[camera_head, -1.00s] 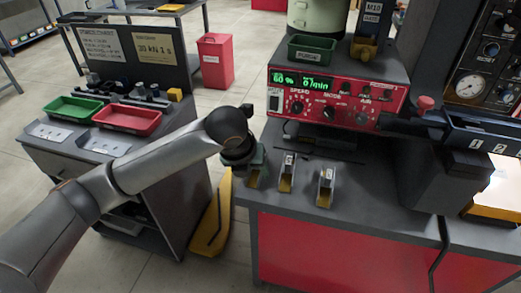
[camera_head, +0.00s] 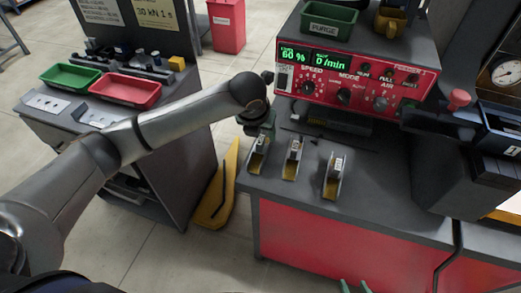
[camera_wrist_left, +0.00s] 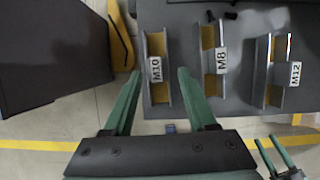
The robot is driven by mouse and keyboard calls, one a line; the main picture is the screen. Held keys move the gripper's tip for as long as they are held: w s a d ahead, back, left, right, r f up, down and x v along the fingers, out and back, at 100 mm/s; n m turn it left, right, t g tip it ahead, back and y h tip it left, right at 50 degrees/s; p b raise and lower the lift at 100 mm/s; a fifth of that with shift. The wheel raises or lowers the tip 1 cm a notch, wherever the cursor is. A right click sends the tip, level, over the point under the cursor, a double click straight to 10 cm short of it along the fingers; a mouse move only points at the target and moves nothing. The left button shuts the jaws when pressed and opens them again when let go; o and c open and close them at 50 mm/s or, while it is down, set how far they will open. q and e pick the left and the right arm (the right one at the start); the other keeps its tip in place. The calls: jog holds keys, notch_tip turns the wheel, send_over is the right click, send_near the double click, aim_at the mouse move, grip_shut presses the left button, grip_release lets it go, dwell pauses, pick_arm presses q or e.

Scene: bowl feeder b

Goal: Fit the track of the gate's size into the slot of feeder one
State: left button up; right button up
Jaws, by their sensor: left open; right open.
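Three short channel-shaped tracks with yellow inner faces lie on the dark bench. The left wrist view shows their labels: the M10 track (camera_wrist_left: 156,68), the M8 track (camera_wrist_left: 211,62) and the M12 track (camera_wrist_left: 277,72). In the head view they are the left (camera_head: 257,157), middle (camera_head: 292,160) and right (camera_head: 334,178) ones. My left gripper (camera_wrist_left: 159,82) is open, its green fingers either side of the M10 track's near end; contact cannot be told. My right gripper (camera_head: 355,286) is open and empty at the bottom edge. Feeder one (camera_head: 352,78) has a red panel; its slot is not clearly visible.
A dark arm-like part with a red knob (camera_head: 459,99) stands right of the panel. A side cart holds a green tray (camera_head: 71,77) and a red tray (camera_head: 125,90). A yellow floor piece (camera_head: 218,190) lies between cart and bench.

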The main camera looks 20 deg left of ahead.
aim_at(260, 140)
pick_arm(q)
jog(key=x, duration=0.3)
jog(key=shift+a+f, duration=0.35)
jog(key=shift+f, duration=0.1)
jog(key=shift+w+f, duration=0.2)
jog(key=shift+f, duration=0.3)
jog(key=shift+c, duration=0.4)
grip_shut()
